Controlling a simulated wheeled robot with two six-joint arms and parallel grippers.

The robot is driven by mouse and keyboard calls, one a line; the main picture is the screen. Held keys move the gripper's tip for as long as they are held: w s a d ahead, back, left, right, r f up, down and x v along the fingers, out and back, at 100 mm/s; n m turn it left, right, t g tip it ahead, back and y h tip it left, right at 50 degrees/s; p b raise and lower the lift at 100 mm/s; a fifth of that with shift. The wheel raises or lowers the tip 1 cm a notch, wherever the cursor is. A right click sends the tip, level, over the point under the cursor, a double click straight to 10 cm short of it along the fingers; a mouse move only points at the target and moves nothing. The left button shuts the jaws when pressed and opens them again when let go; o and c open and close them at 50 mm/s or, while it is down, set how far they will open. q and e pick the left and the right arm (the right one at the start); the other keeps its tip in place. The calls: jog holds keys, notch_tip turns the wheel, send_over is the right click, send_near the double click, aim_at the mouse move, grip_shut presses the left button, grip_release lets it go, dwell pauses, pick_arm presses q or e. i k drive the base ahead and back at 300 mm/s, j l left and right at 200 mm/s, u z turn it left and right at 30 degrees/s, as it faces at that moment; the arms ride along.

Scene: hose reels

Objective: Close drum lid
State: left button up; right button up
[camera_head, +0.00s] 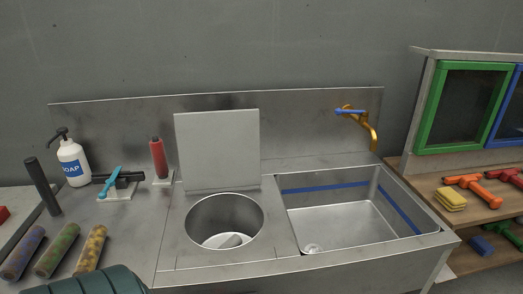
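The drum lid (218,149) is a flat, pale grey square panel. It stands upright, open, at the back edge of the round drum opening (224,220). The drum is a round metal well set in the steel counter, and a pale part shows at its bottom. Neither of my grippers is in view.
A sink (345,225) with an orange tap (360,125) is right of the drum. A soap bottle (73,162), a red-handled item (158,158) and a blue-levered valve (115,183) stand left. Several patterned rolls (58,250) lie front left. A yellow sponge stack (450,199) is right.

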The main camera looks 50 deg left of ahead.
aim_at(219, 149)
jog(key=u, duration=1.75)
